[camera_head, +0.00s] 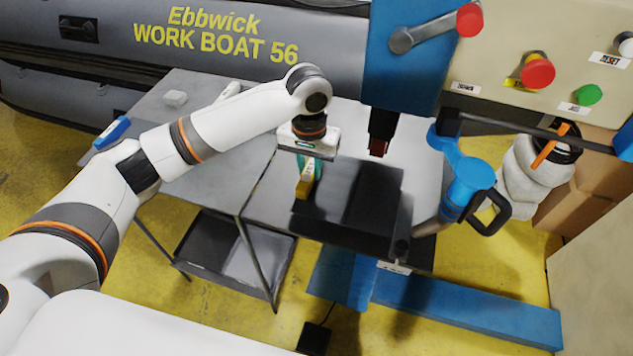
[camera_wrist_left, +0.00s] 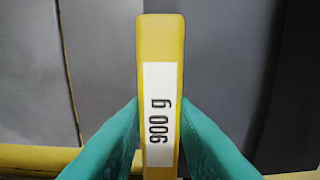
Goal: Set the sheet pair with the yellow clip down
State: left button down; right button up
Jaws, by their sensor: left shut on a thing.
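My left gripper (camera_head: 308,172) is shut on a yellow clip (camera_head: 305,187) at the left edge of the dark sheets (camera_head: 372,196) under the press head. In the left wrist view, the clip (camera_wrist_left: 160,45) stands upright between two green fingertips, with a white label whose weight marking ends in "00 g". Its lower end is hidden by the fingers and frame edge. I cannot tell whether the sheets rest on the surface below or hang just above it. My right gripper is not in view.
A grey table (camera_head: 215,165) carries a small light block (camera_head: 174,98) and has free room. The blue press (camera_head: 405,60) has a dark head (camera_head: 382,130) just right of my gripper.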

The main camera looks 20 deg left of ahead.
pick_arm(q)
jog(key=shift+d+f+p, duration=0.1)
jog(key=shift+f+p, duration=0.25)
jog(key=shift+f, duration=2.35)
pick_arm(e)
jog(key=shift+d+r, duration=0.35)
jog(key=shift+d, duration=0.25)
pick_arm(q)
jog(key=c, duration=1.2)
grip_release()
jog(key=shift+f, duration=0.1)
notch_tip(320, 180, up, 12)
jog(key=shift+r+b, duration=0.15)
jog(key=shift+b, duration=0.75)
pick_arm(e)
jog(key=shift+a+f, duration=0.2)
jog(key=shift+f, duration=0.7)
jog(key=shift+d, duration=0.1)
